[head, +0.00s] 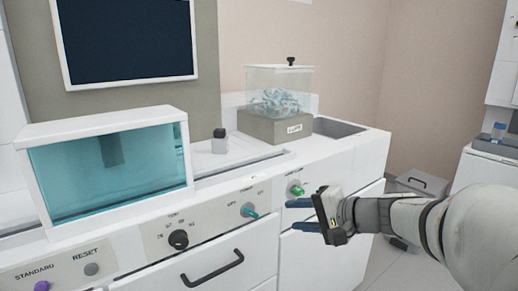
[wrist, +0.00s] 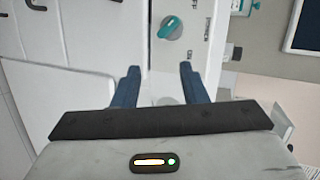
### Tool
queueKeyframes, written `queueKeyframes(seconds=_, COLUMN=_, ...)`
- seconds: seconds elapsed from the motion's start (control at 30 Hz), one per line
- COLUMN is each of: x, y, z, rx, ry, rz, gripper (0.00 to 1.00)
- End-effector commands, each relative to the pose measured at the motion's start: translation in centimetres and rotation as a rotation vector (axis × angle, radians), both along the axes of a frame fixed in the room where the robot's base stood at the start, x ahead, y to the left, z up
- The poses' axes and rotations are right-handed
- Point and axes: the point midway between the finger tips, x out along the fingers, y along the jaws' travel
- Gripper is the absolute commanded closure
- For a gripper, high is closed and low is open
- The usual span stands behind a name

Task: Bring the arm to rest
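My gripper (head: 290,215) is in front of the white counter unit in the head view, with my arm reaching in from the right. Its two blue fingers are spread apart with nothing between them. In the wrist view my gripper (wrist: 158,80) is also open and empty, and the front panel of the unit lies beyond the fingers. A teal power knob (wrist: 170,27) is on that panel ahead of the fingers.
A glass-fronted tank (head: 110,160) and a clear lidded box (head: 280,95) stand on the counter, with a small bottle (head: 219,142) between them. A drawer handle (head: 212,268) sticks out low at the front. A grey bin (head: 420,184) stands behind my arm. Some floor at the right is clear.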

Motion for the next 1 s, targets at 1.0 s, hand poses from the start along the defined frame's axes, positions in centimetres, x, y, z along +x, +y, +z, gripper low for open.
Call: queueKeyframes(seconds=1.0, x=-17.6, y=-4.8, z=15.9, rx=-1.147, ry=0.216, rz=0.447, gripper=0.61)
